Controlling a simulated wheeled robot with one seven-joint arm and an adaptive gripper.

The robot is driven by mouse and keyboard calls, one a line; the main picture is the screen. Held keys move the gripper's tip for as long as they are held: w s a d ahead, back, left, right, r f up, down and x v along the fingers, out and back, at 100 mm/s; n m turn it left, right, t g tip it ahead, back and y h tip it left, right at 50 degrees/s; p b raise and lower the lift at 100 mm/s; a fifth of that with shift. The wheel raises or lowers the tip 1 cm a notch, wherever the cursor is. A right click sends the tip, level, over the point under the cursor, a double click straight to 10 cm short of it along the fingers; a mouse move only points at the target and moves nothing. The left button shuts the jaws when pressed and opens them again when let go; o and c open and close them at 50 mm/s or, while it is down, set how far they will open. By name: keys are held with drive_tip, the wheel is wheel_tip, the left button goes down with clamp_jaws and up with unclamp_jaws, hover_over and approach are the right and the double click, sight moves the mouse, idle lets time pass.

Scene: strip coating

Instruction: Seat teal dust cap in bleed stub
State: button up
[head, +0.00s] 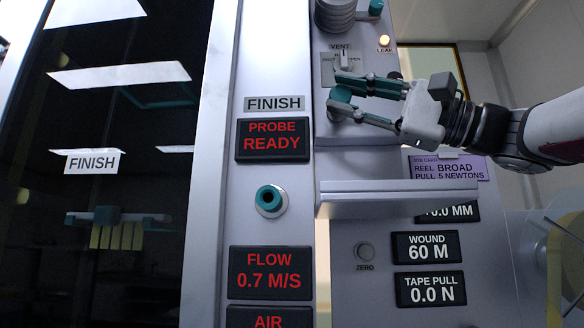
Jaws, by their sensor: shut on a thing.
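A short grey round fitting, seemingly the bleed stub (334,114), shows just below the cap on the light grey panel. The lower finger partly covers both. The cap looks close to or against the stub; I cannot tell whether it is in it.
Just above the fingers is the VENT switch (344,60), with the lit LEAK lamp (384,41) to its right. A grey ledge (400,204) juts out below. A teal-ringed port (270,198) is at left on the column.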

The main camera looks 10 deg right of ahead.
drive_tip(key=shift+w, duration=0.1)
clamp_jaws()
drive_tip(key=shift+w+d+p, duration=0.15)
drive_tip(key=shift+w+p, duration=0.1)
drive_tip(key=shift+w, duration=0.4)
drive_tip(key=shift+w+d+p, duration=0.15)
drive_tip(key=shift+w+p, duration=0.05)
drive_tip(key=shift+w, duration=0.4)
drive_tip(key=o, duration=1.1)
unclamp_jaws()
drive_tip(key=v, duration=1.2)
